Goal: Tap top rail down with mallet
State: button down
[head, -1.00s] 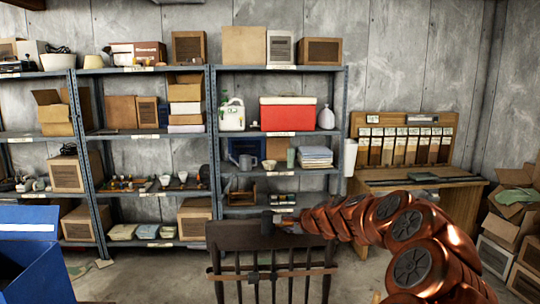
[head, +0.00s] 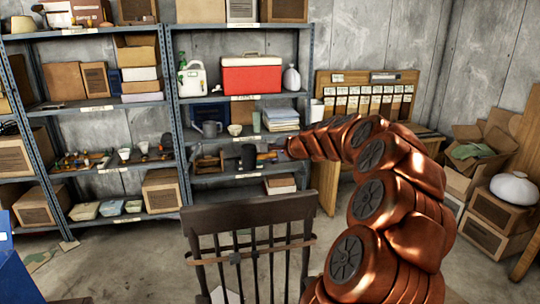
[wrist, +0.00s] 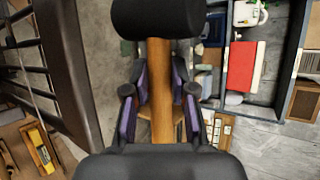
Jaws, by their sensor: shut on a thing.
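A dark wooden chair back stands in front of me in the head view, its top rail (head: 250,212) over several thin spindles. A tan strap (head: 278,245) with a dark buckle runs across the spindles. My gripper (head: 279,153) is shut on the wooden handle of the mallet, whose black head (head: 248,157) hangs above the rail, apart from it in the picture. In the wrist view the mallet handle (wrist: 160,75) runs between the finger pads (wrist: 160,97), with the black head at the top. The top rail (wrist: 65,70) shows at the left there.
Metal shelves (head: 173,120) with boxes and a red cooler (head: 252,78) line the back wall. A blue bin (head: 32,268) is at the lower left. Cartons (head: 500,210) with a white sack stand at the right. Bare floor lies between chair and shelves.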

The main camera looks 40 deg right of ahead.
aim_at(270, 198)
jog(key=shift+s, duration=0.15)
jog(key=shift+d+f+b, duration=0.1)
jog(key=shift+f+b, duration=0.75)
jog(key=shift+f, duration=0.3)
jog(key=shift+f+b, duration=0.95)
jog(key=shift+f, duration=0.65)
jog(key=shift+f, duration=0.2)
notch_tip(270, 198, down, 7)
jog(key=b, duration=0.4)
jog(key=shift+r, duration=0.2)
notch_tip(270, 198, up, 6)
jog(key=p, duration=0.3)
jog(key=shift+p, duration=0.3)
jog(key=shift+f, duration=0.1)
jog(key=shift+s, duration=0.1)
